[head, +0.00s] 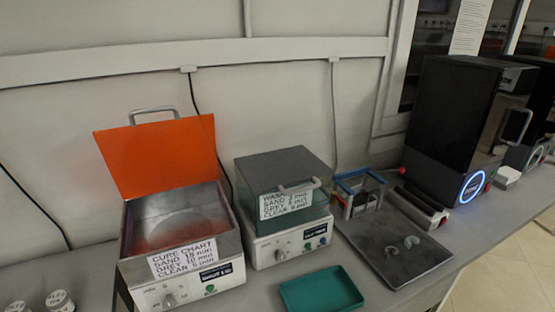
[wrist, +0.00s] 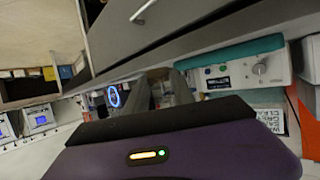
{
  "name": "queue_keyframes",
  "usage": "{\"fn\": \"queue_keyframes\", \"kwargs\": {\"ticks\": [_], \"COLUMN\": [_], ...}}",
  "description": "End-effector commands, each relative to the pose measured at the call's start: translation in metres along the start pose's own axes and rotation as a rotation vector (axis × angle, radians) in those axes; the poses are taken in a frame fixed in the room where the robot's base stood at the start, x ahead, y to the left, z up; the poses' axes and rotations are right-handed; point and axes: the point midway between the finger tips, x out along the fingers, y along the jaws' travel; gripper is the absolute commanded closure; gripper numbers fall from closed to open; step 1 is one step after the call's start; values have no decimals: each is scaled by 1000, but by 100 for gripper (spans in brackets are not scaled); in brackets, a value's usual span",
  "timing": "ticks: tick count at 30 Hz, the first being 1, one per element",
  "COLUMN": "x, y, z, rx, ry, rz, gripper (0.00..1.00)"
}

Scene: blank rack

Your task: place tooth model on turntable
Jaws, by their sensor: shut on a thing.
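In the wrist view, which looks upside down, my gripper (wrist: 158,90) reaches past the purple wrist body with its two grey fingers close together. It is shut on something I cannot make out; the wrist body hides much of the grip. The head view does not show the gripper. In that view the curing box (head: 185,278) stands at the left with its orange lid (head: 160,155) raised. A round shape, probably the turntable (head: 183,226), shows faintly on its floor, with nothing visible on it.
The wash box (head: 285,158), grey lid down, stands right of the curing box. A teal tray (head: 320,290) lies in front of it. A blue frame (head: 358,188), a dark bar (head: 416,205) and a black printer (head: 450,115) stand further right. White cups (head: 60,301) sit far left.

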Motion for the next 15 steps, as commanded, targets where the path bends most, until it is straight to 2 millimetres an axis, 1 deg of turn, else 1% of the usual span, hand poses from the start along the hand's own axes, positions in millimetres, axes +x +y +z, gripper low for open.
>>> {"fn": "queue_keyframes", "kwargs": {"ticks": [1,3,6,10,15], "x": [0,0,0,0,0], "y": [-8,-20,-33,-44,-45], "z": [16,33,52,69,69], "rx": [-25,-55,-90,-120,-125], "ry": [-6,-5,-2,-1,-1], "rz": [-52,-126,-214,-285,-292], "gripper": [100,100,100,100,100]}}
